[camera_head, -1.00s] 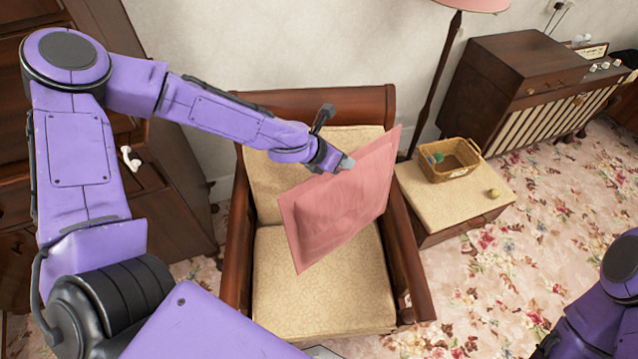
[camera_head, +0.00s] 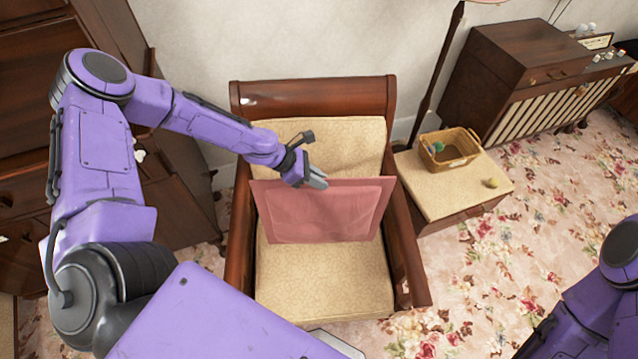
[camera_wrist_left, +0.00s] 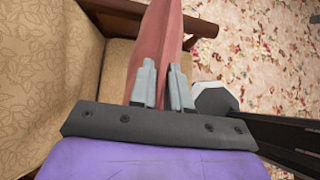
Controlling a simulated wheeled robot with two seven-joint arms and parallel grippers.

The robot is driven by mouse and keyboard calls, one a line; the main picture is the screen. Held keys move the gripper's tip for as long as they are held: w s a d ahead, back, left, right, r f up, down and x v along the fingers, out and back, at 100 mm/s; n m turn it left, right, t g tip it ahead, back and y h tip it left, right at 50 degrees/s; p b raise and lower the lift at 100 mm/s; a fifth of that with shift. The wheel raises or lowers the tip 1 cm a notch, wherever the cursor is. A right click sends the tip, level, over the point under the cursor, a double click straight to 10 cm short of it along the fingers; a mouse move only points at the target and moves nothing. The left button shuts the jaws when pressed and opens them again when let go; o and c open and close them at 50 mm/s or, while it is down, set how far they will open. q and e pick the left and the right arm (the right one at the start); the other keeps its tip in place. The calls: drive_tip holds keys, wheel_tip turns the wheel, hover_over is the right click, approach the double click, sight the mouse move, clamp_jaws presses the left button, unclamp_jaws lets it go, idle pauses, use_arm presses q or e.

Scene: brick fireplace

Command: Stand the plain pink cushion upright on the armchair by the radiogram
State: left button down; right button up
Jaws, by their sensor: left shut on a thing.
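The plain pink cushion (camera_head: 335,215) is held over the seat of the armchair (camera_head: 318,288), its broad face toward me and its long edge level. My left gripper (camera_head: 318,181) is shut on the middle of its top edge. In the left wrist view, the pink cushion (camera_wrist_left: 158,45) runs away between the fingers of my left gripper (camera_wrist_left: 162,82). The chair's cream back pad (camera_head: 350,140) shows behind it. I cannot tell whether the cushion's lower edge touches the seat. My right gripper is out of view; only part of that arm shows at lower right.
The radiogram (camera_head: 540,80) stands at the upper right. A low padded table (camera_head: 415,190) beside the chair bears a wicker basket (camera_head: 462,160) and a small yellowish ball (camera_head: 492,183). A lamp pole (camera_head: 436,75) rises behind it. A dark wooden cabinet (camera_head: 180,205) is at left.

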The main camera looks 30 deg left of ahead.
use_arm(q)
drive_tip(key=w+a+f+g+b, duration=0.1)
drive_tip(key=w+a+f+b, duration=0.5)
drive_tip(key=w+f+b, duration=0.3)
drive_tip(key=w+b, duration=0.1)
drive_tip(key=b, duration=0.2)
drive_tip(key=shift+a+f+n+h+b, duration=0.15)
drive_tip(key=shift+n+h+b, duration=0.2)
drive_tip(key=shift+n+h, duration=0.05)
drive_tip(key=shift+w, duration=0.1)
idle(0.3)
drive_tip(key=w+a+b, duration=0.1)
drive_tip(key=w+b, duration=0.1)
drive_tip(key=b, duration=0.1)
drive_tip(key=w+a+b, duration=0.1)
drive_tip(key=w+b, duration=0.1)
drive_tip(key=shift+w+a+f, duration=0.1)
drive_tip(key=shift+a+f, duration=0.25)
drive_tip(key=shift+f, duration=0.05)
